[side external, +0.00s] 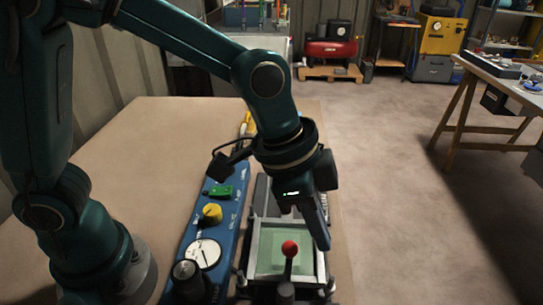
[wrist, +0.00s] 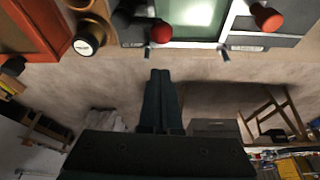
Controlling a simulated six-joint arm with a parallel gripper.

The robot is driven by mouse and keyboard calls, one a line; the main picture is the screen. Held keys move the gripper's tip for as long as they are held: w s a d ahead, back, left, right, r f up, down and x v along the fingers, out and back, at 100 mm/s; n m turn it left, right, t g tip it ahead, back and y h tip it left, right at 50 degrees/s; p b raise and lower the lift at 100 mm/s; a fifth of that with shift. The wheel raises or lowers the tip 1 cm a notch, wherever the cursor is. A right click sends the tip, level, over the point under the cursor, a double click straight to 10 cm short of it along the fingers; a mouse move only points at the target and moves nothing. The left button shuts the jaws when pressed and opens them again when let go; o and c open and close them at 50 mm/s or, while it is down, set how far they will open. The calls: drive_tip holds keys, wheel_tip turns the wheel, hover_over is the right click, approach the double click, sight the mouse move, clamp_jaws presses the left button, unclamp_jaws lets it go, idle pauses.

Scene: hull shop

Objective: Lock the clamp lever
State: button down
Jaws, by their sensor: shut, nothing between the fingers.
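The clamp lever (side external: 289,263) has a red ball knob on a dark stem and stands roughly upright at the near edge of a metal-framed fixture (side external: 322,268) with a pale green plate (side external: 272,250). In the wrist view two red knobs show near the top, one at the right (wrist: 266,17) and one nearer the middle (wrist: 161,32); I cannot tell which is the clamp lever. My gripper (side external: 322,242) is shut and empty, its fingers pointing down just right of the lever, apart from it in the picture. The shut fingers also show in the wrist view (wrist: 160,78).
A blue panel (side external: 190,250) with a green part (side external: 219,191), a yellow knob (side external: 211,213) and a dial (side external: 203,254) lies left of the fixture. The tan bench top (side external: 130,150) is clear farther left. A wooden-legged table (side external: 500,85) stands off right.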

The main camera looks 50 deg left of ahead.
drive_tip(key=shift+w+d+r, duration=0.15)
drive_tip(key=shift+w+d, duration=0.15)
drive_tip(key=shift+d, duration=0.1)
drive_tip(key=v, duration=1)
